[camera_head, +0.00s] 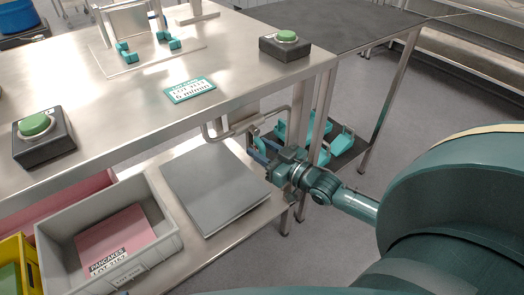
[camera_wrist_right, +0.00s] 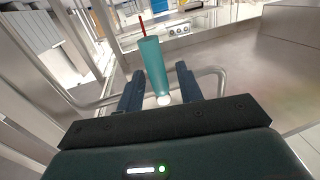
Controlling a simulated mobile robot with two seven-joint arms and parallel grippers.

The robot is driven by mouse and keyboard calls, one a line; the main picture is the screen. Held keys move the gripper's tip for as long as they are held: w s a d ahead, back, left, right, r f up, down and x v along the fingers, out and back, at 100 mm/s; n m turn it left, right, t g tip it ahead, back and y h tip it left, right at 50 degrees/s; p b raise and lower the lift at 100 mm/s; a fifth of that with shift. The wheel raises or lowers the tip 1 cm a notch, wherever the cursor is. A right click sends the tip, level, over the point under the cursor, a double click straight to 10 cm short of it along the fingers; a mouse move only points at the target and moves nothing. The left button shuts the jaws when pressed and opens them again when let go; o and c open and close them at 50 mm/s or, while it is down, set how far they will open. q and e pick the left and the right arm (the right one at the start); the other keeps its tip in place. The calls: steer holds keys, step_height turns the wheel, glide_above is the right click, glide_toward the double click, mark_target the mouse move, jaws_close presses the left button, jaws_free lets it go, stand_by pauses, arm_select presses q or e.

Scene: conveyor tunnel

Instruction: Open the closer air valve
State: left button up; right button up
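A bent metal pipe (camera_head: 218,133) runs under the front edge of the steel table in the head view. It also shows behind the fingers in the right wrist view (camera_wrist_right: 213,72). A teal, lever-like part (camera_wrist_right: 153,62), probably the closer valve's handle, stands upright between the fingers in that view, with a pale round end at its bottom. My right gripper (camera_head: 259,147) is beside the pipe, below the tabletop. Its two dark blue fingers (camera_wrist_right: 159,82) are apart, with gaps beside the teal part. In the head view the valve is mostly hidden. My left gripper is not in view.
The steel tabletop (camera_head: 130,100) and its leg are close to my right gripper. Teal parts (camera_head: 340,143) sit just beyond it. A grey bin (camera_head: 168,240) and a grey panel (camera_head: 213,185) are on the lower shelf. Green buttons (camera_head: 286,37) are on top.

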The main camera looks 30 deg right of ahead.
steer(key=shift+w, duration=0.1)
steer(key=shift+c, duration=0.5)
jaws_close()
